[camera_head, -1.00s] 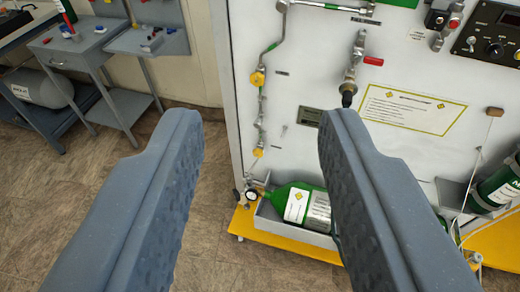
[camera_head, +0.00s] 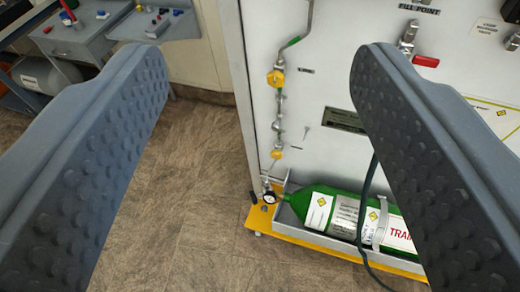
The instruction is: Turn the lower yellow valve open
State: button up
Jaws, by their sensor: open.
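The lower yellow valve (camera_head: 276,154) is a small yellow knob low on the pipe at the left side of the white panel. An upper yellow valve (camera_head: 275,78) sits above it on the same pipe. My gripper (camera_head: 265,58) is open and empty, with one grey finger at each side of the picture. Both valves show in the gap between the fingers, right of its middle. They look farther off than the fingertips, and neither finger appears to touch them. The right finger hides part of the panel.
A green cylinder (camera_head: 346,211) lies in a tray on a yellow base (camera_head: 262,222) below the valves. A small gauge (camera_head: 269,197) is at its neck. A dark hose (camera_head: 362,235) hangs in front. Grey carts (camera_head: 75,42) stand at the back left. Floor (camera_head: 190,170) left of the panel is clear.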

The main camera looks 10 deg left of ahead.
aim_at(276, 158)
jog(key=w+a+f+m+t+b, duration=0.1)
jog(key=w+a+f+m, duration=0.2)
jog(key=w+f, duration=0.95)
jog(key=w+a+f+m+b, duration=0.1)
jog(key=w+a+f+m, duration=0.3)
jog(key=w+f, duration=0.85)
notch_tip(276, 158, down, 20)
jog(key=w+m+h, duration=0.2)
jog(key=m, duration=0.2)
jog(key=s+d+f+m+h+b, duration=0.1)
jog(key=s+d+f+m+h, duration=0.15)
jog(key=f, duration=0.65)
jog(key=s+d+f+m+h, duration=0.1)
jog(key=s+f+h, duration=0.15)
jog(key=f, duration=0.75)
jog(key=shift+t+y, duration=0.3)
jog(key=shift+y, duration=0.1)
jog(key=b+x, duration=0.3)
jog(key=x, duration=1)
jog(key=shift+w+r+b, duration=0.15)
jog(key=shift+w+b, duration=0.15)
jog(key=shift+b, duration=0.05)
jog(key=shift+a, duration=0.1)
jog(key=c, duration=1)
